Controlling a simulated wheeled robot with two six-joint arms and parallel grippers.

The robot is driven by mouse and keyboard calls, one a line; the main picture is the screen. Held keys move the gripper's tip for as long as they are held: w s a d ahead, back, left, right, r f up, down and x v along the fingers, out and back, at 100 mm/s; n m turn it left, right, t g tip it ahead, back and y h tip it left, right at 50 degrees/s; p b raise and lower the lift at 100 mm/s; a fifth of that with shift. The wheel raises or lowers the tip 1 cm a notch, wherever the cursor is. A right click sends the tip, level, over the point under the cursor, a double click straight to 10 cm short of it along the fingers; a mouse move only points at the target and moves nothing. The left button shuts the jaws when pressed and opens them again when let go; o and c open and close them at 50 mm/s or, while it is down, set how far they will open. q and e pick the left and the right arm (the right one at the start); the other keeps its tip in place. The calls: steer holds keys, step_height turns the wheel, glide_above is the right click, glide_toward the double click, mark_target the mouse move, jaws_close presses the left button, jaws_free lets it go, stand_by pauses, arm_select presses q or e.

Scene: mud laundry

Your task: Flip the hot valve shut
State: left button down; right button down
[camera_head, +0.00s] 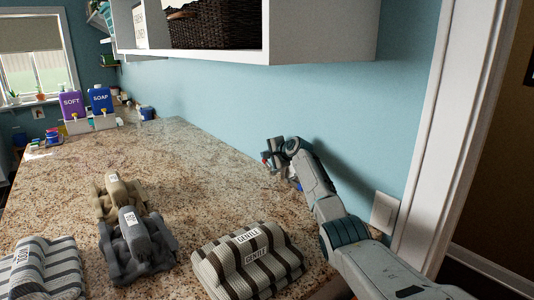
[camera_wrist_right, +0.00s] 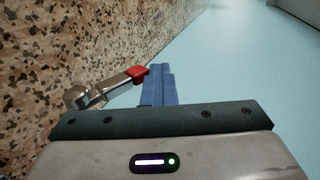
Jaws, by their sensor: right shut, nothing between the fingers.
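The hot valve (camera_wrist_right: 84,98) shows in the right wrist view as a metal body by the speckled stone surface, with a lever ending in a red tip (camera_wrist_right: 137,73). The lever points up and right in that picture. My right gripper (camera_wrist_right: 159,70) is shut and empty, its blue fingers together just right of the red tip. I cannot tell whether they touch it. The arm hides most of the valve there. My left gripper is not in view.
Folded striped stacks (camera_head: 248,262) and (camera_head: 42,268), a grey bundle (camera_head: 136,245) and a tan bundle (camera_head: 118,196) lie on the granite counter (camera_head: 185,160). Purple (camera_head: 72,105) and blue (camera_head: 101,100) dispensers stand at the back. A white shelf (camera_head: 320,40) overhangs. The middle counter is clear.

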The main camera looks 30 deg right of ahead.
steer(key=shift+w+a+f+g+p, duration=0.1)
steer(key=shift+w+f+g+p, duration=0.1)
steer(key=shift+g, duration=0.45)
steer(key=shift+w+f+g+p, duration=0.1)
steer(key=shift+w+f+g, duration=0.1)
steer(key=shift+g, duration=0.45)
steer(key=shift+f, duration=0.15)
steer(key=shift+r+p, duration=0.45)
steer(key=shift+r, duration=0.15)
steer(key=shift+s+r, duration=0.25)
steer(key=shift+r, duration=0.2)
steer(key=shift+w, duration=0.15)
